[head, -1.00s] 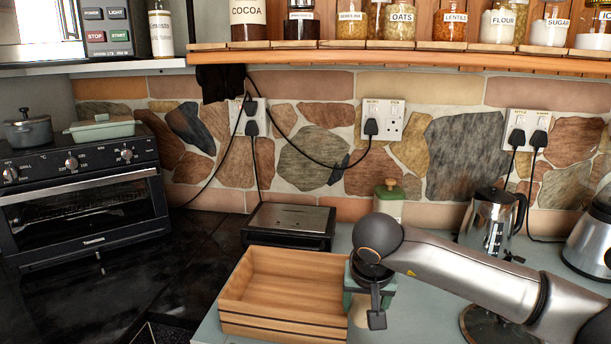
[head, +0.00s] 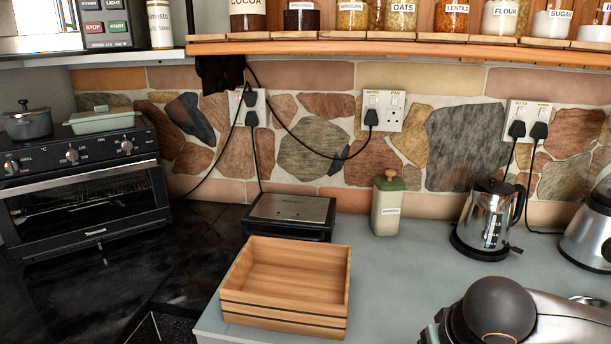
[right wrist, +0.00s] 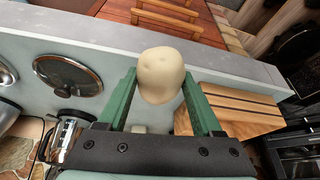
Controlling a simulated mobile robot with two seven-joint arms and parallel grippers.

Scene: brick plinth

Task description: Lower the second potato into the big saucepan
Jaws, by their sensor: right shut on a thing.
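In the right wrist view my right gripper (right wrist: 160,82) has its green fingers closed on a pale potato (right wrist: 160,73), holding it at the fingertips above the worktop. I cannot make out the big saucepan in either view. A round glass lid (right wrist: 68,76) lies on the worktop. My left gripper is not in view.
An empty-looking wooden box (head: 284,317) stands on the grey-green worktop (head: 405,265), in front of a black appliance (head: 290,213). A canister (head: 387,205) and kettle (head: 488,220) stand at the back. A small grey pot (head: 28,124) sits on the oven (head: 85,190) at left.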

